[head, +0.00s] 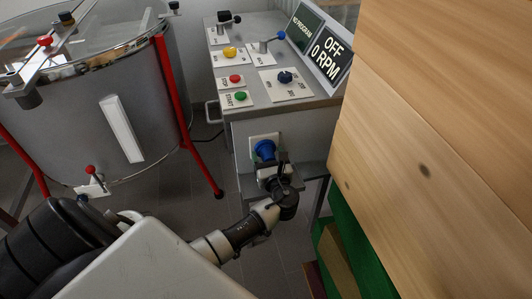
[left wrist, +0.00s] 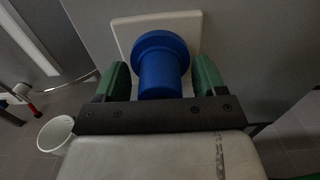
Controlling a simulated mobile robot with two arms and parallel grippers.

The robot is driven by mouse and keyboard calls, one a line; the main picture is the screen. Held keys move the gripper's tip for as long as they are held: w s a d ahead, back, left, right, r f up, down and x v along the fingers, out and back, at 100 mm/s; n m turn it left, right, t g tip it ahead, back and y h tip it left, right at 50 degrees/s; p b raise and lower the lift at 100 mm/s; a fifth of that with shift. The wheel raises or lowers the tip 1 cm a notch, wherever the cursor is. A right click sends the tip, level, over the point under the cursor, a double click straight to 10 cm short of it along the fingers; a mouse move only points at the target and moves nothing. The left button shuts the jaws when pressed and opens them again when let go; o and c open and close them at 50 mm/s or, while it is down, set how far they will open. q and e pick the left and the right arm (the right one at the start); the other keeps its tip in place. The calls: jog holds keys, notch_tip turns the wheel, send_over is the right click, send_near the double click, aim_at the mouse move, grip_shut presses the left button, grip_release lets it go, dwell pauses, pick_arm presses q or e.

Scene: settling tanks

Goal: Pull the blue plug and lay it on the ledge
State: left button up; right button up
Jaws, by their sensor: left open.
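The blue plug (head: 265,148) sits in a pale square socket plate (head: 256,139) on the front of the grey control cabinet. In the left wrist view the plug (left wrist: 160,68) points toward me, with a wide collar and a narrower body. My left gripper (head: 267,167) is right in front of it, with its green fingers (left wrist: 160,78) open on either side of the plug body. A gap shows on both sides. A grey ledge (head: 247,187) juts out below the socket, partly hidden behind my gripper. My right gripper is not in view.
The cabinet top (head: 299,109) carries several buttons, levers and a display reading OFF, 0 RPM. A large metal drum (head: 75,125) with red legs stands at left. Wooden boxes (head: 440,130) close off the right side. A white bucket (left wrist: 56,134) stands on the floor.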

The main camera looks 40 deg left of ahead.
pick_arm(q)
jog(key=shift+c, duration=1.1)
jog(key=c, duration=1)
jog(key=shift+s+d, duration=0.15)
jog(key=shift+d, duration=0.05)
